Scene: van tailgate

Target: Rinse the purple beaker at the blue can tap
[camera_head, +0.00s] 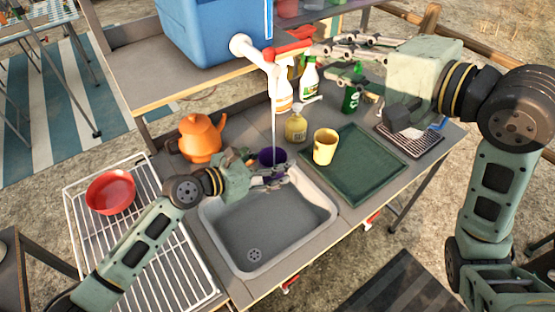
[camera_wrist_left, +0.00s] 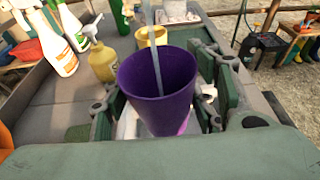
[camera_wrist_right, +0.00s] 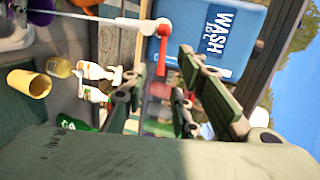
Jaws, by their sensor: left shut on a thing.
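The purple beaker (camera_head: 272,157) is upright under the blue can's tap, above the back edge of the sink. My left gripper (camera_head: 270,176) is shut on it; the left wrist view shows the fingers on both sides of the beaker (camera_wrist_left: 158,88). A thin stream of water (camera_head: 274,120) runs from the white tap (camera_head: 250,50) into the beaker's mouth. The blue can (camera_head: 210,30) stands on the shelf above. The tap's red lever (camera_head: 294,47) is close to my right gripper (camera_head: 318,58), whose fingers are apart and empty. The lever also shows in the right wrist view (camera_wrist_right: 160,62).
The grey sink (camera_head: 262,232) lies below the beaker. An orange kettle (camera_head: 201,138) and a wire rack with a red bowl (camera_head: 110,192) are left. A yellow cup (camera_head: 325,146) on a green mat (camera_head: 372,178), a yellow bottle (camera_head: 295,128) and spray bottles are right.

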